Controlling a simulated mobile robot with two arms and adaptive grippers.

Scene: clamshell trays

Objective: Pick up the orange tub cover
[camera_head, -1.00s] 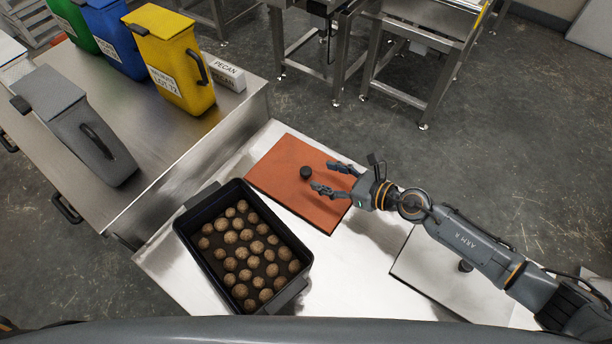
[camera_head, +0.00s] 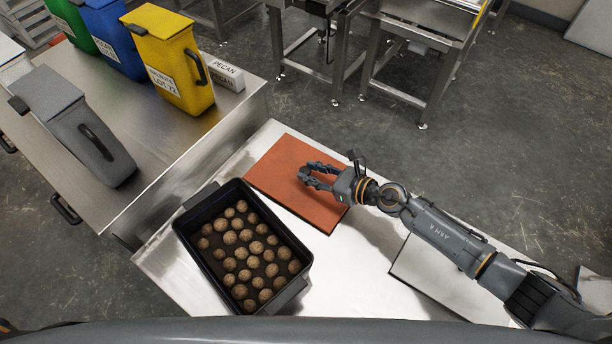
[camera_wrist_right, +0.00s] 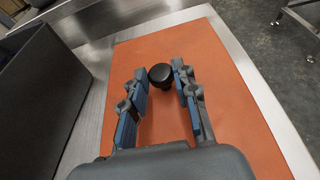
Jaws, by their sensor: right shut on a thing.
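The orange tub cover (camera_head: 272,172) is a flat rectangular sheet with a round black knob. It lies on the pale work surface beside the black tub, and it fills much of the right wrist view (camera_wrist_right: 234,112). My right gripper (camera_head: 307,174) is over the cover, its fingers shut on the black knob (camera_wrist_right: 161,75). In the head view the fingers hide the knob. In the right wrist view the knob sits between the fingertips. The cover looks flat, with no gap visible beneath it. My left gripper is not in view.
A black tub (camera_head: 292,291) of round brown pieces stands just left of the cover. A white cover (camera_head: 408,262) lies to the right, partly under my right arm. Green, blue, yellow (camera_head: 172,62) and grey (camera_head: 70,120) bins stand on the steel bench at left.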

